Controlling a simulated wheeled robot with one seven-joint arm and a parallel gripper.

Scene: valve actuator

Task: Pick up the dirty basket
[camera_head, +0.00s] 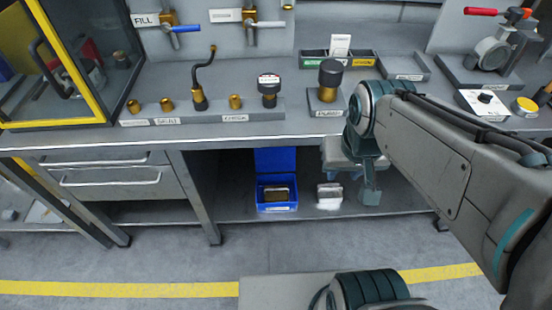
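No thing in view is clearly marked as the dirty basket. On the lower shelf under the bench, a blue open bin (277,207) with a raised blue back holds a small dark-grey and tan piece (277,194). To its right stands a small grey block-like piece (329,195) with a white lower part. I cannot tell which of these, if any, is the basket. My gripper (370,190) hangs in front of the bench edge, to the right of the grey piece in the picture. Only one finger shows clearly, so its opening is hidden.
The bench top (305,122) carries brass fittings, a PLUNGER-type stand (329,82), a tray of compartments (340,60) and a valve (492,52). A drawer unit (112,182) stands left of the shelf opening. The bench's front edge overhangs the shelf. Floor in front is mostly clear.

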